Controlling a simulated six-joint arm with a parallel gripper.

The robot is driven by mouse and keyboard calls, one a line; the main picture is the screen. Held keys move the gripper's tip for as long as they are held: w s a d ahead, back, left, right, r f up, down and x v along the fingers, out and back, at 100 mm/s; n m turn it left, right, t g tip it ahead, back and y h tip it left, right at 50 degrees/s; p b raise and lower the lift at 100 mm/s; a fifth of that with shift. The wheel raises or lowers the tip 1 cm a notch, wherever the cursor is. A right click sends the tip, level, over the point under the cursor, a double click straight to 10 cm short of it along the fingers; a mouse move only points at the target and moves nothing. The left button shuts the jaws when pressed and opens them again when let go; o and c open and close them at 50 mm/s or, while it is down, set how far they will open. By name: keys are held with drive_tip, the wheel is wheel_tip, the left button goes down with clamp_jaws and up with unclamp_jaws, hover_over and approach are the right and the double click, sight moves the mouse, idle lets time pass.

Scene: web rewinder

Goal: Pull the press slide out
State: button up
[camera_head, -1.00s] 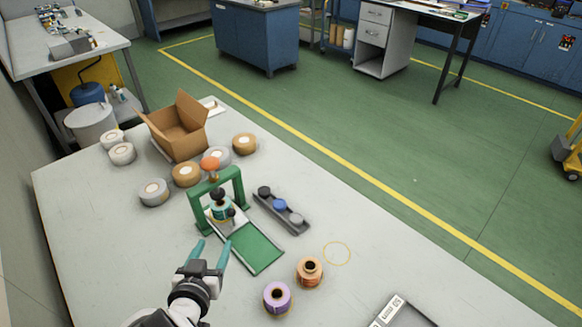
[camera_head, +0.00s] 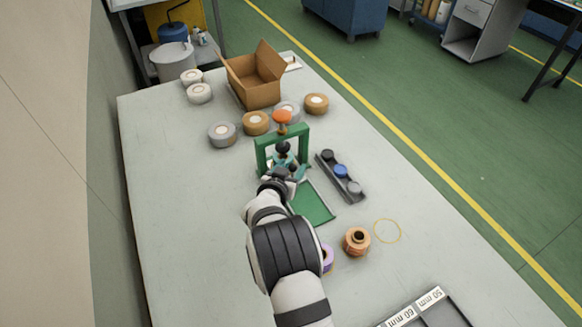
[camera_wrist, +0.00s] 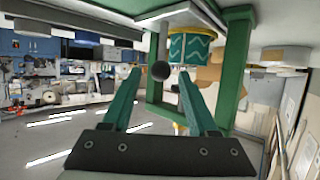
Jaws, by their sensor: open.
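The green press frame (camera_head: 262,150) stands on the table, with an orange knob (camera_head: 283,117) on top. Its green track (camera_head: 313,204) runs out toward the front right. A teal zigzag-patterned spool (camera_wrist: 190,50) sits inside the frame in the wrist view. In the head view my gripper and arm hide most of the slide, and a black knob (camera_head: 283,147) shows above it. My gripper (camera_head: 286,171) is at the front of the press. In the wrist view my gripper (camera_wrist: 160,74) is open, with a dark round knob (camera_wrist: 161,71) between its fingertips; contact cannot be told.
A dark rack (camera_head: 340,178) with several round pieces lies right of the press. A copper-coloured spool (camera_head: 357,240) and a partly hidden purple spool (camera_head: 327,258) stand in front. Tape rolls and an open cardboard box (camera_head: 253,82) are behind. The table's left side is clear.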

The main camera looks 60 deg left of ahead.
clamp_jaws()
drive_tip(key=shift+s, duration=0.1)
idle(1.2)
